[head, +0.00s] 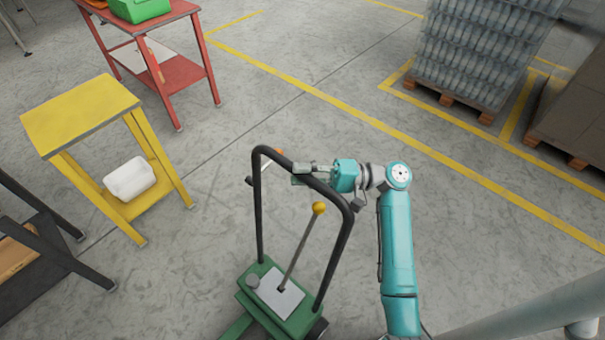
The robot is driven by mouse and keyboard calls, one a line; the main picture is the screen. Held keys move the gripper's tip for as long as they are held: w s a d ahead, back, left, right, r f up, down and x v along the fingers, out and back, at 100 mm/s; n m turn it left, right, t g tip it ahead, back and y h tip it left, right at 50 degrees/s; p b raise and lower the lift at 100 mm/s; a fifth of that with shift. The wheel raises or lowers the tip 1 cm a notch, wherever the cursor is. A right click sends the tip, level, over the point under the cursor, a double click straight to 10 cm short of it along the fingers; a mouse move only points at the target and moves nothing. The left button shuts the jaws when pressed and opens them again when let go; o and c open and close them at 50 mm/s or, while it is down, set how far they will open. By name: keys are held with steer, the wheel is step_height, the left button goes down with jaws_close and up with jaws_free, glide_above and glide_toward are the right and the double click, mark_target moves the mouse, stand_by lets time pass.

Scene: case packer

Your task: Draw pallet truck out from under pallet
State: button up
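The pallet truck (284,299) stands at the bottom centre in the head view, with a green body, a black looped handle (258,205) and a lever with a yellow knob (318,208). Its forks run out of the picture at the bottom, so the pallet over them is not in view. My gripper (301,174) is at the top bar of the handle, reaching in from the right. Its fingers lie across the bar and appear shut on it. The bar hides part of the fingers.
A yellow stand (80,115) with a white container (130,179) and a red table (180,75) stand at left. A dark rack (50,260) is at lower left. Loaded pallets (450,97) stand at upper right. Floor beyond the handle is clear, crossed by yellow lines.

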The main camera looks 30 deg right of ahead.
steer(key=shift+o, duration=1.4)
steer(key=shift+s, duration=0.1)
steer(key=v, duration=1.2)
steer(key=shift+r, duration=0.1)
